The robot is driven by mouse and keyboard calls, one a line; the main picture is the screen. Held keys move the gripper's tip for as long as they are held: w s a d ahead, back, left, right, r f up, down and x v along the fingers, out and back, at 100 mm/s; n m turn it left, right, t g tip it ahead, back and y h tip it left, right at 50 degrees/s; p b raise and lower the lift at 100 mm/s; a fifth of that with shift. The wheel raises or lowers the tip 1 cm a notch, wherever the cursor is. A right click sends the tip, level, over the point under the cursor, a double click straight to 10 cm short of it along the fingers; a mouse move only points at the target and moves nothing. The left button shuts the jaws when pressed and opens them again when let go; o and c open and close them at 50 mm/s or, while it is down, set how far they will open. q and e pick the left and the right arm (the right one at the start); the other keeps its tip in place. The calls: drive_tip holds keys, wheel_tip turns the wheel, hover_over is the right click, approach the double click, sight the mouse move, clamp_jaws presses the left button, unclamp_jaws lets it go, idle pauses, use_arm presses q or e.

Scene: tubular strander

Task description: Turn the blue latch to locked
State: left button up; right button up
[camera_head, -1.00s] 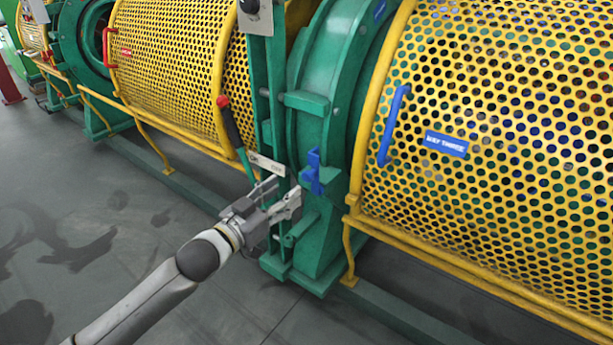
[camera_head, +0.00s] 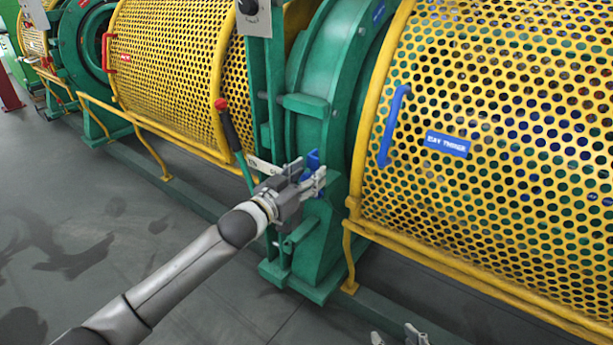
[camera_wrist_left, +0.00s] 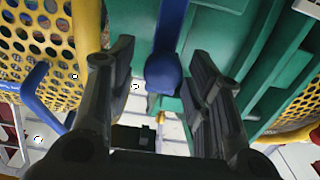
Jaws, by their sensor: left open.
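The blue latch (camera_head: 313,158) is on the green bearing frame, partly hidden behind my left gripper (camera_head: 307,173). In the left wrist view the latch's blue arm (camera_wrist_left: 166,65) ends in a rounded knob between the two fingers of my left gripper (camera_wrist_left: 160,82). The fingers are apart, with a visible gap on each side of the knob. My right gripper (camera_head: 396,335) shows only its fingertips at the bottom edge of the head view, held apart with nothing seen between them.
A yellow perforated guard (camera_head: 500,100) with a blue handle (camera_head: 393,125) and blue label stands right of the green frame (camera_head: 325,240). A lever with a red knob (camera_head: 221,104) rises left of my left gripper. Yellow rails run low along the machine. Grey floor is open at left.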

use_arm(q)
clamp_jaws()
drive_tip(key=shift+d, duration=0.1)
idle(0.3)
